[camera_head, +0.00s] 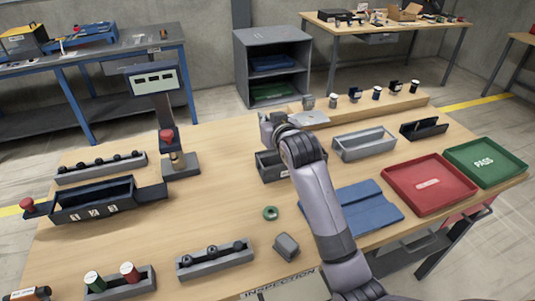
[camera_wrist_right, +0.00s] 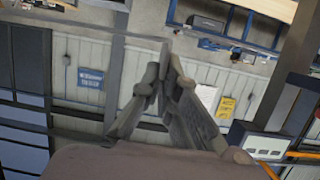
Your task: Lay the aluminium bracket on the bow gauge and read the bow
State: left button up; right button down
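My right gripper (camera_head: 268,122) is above the middle of the table, pointing away from me. A stand with a display (camera_head: 155,80), a red knob (camera_head: 166,137) and a grey base (camera_head: 181,168) stands at the back left. I cannot tell which fixture is the bow gauge. My left gripper is out of view.
A dark bin (camera_head: 268,167) and a grey bin (camera_head: 365,145) stand mid-table. A blue mat (camera_head: 365,207), red tray (camera_head: 430,184) and green PASS tray (camera_head: 487,161) lie to the right. A wooden rail (camera_head: 414,102) holds several small parts. The left-centre tabletop is mostly clear.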

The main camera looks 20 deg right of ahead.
jog(key=f, duration=1.1)
jog(key=shift+a+f+p, duration=0.2)
jog(key=shift+f+p, duration=0.05)
jog(key=shift+p, duration=0.15)
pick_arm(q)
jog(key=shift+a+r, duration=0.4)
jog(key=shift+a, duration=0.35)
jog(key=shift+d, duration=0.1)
pick_arm(e)
jog(key=shift+f, duration=0.15)
jog(key=shift+f, duration=0.5)
jog(key=c, duration=2.3)
grip_release()
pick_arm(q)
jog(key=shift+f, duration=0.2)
pick_arm(e)
jog(key=o, duration=0.5)
